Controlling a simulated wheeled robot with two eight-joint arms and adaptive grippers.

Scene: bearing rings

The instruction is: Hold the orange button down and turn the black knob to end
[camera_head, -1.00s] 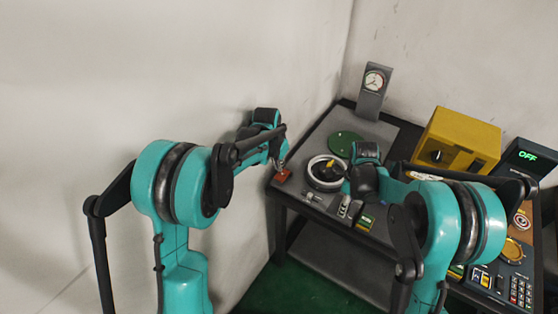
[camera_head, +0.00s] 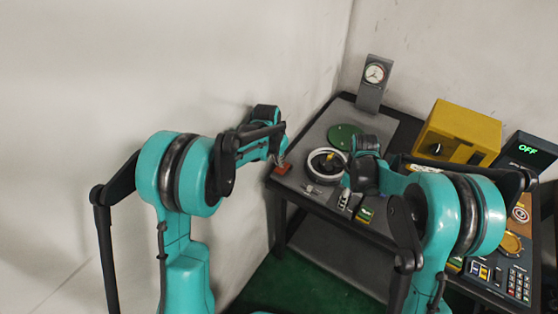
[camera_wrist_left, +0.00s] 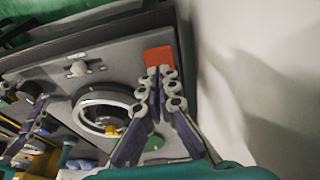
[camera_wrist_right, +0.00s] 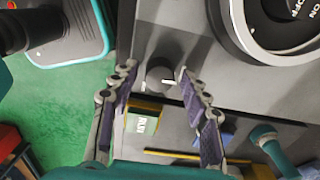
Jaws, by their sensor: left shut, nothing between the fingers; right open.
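The orange button (camera_head: 282,169) is a small red-orange block at the table's left corner. It also shows in the left wrist view (camera_wrist_left: 159,56). My left gripper (camera_head: 281,160) is shut and empty, its fingertips (camera_wrist_left: 160,72) at the button's edge; whether they press it I cannot tell. In the right wrist view a round black knob (camera_wrist_right: 160,76) with a white pointer mark lies between the fingertips of my open right gripper (camera_wrist_right: 158,68), with a gap visible at the sides. In the head view my right arm hides this knob.
A white-rimmed dial (camera_head: 326,164) with a yellow pointer, a green disc (camera_head: 345,136) and a gauge stand (camera_head: 372,88) are on the table (camera_head: 318,131). A yellow box (camera_head: 458,133) stands right. A wall borders the left side. A green-yellow block (camera_wrist_right: 141,121) lies near the knob.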

